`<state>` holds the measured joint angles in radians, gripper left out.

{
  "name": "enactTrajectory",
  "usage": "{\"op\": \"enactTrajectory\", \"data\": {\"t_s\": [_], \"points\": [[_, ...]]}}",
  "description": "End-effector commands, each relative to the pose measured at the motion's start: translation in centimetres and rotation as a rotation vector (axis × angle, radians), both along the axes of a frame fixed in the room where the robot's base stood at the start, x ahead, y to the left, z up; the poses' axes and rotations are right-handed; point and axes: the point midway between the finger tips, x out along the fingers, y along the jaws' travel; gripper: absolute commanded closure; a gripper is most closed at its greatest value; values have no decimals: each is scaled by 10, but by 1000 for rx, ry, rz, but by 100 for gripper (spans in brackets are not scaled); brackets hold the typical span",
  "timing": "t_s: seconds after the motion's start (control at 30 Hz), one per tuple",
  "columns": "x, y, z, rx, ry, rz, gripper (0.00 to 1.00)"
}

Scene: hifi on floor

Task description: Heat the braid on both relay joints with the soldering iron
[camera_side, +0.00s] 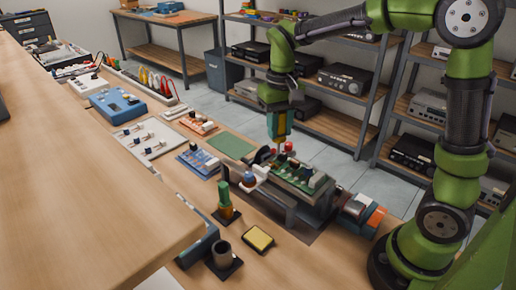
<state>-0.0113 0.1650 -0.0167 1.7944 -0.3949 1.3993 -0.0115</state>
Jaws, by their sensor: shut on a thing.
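My gripper (278,108) points down above the circuit board and is shut on a teal and yellow tool (277,125), which looks like the soldering iron. The tool's lower end reaches down close to the far left part of the green board (297,172); whether its tip touches anything is too small to tell. The board sits in a dark holder (280,207) on the bench and carries several small parts. Red parts (289,146) show beside the tool's tip. I cannot make out the braid or the relay joints at this size.
A green and orange-handled tool (225,200) stands upright at the front. Near it are a dark cup (222,254) and a yellow sponge (258,239). A green mat (232,146) lies left of the holder. A grey and orange device (360,212) sits to the right.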

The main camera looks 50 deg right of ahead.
Motion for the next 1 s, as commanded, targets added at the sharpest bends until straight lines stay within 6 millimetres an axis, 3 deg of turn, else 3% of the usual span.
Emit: {"op": "enactTrajectory", "data": {"t_s": [0.37, 0.73, 1.0], "points": [[2, 0, -2, 0, 0, 0, 96], [18, 0, -28, -1, -1, 0, 96], [23, 0, -36, -1, -3, 0, 96]]}}
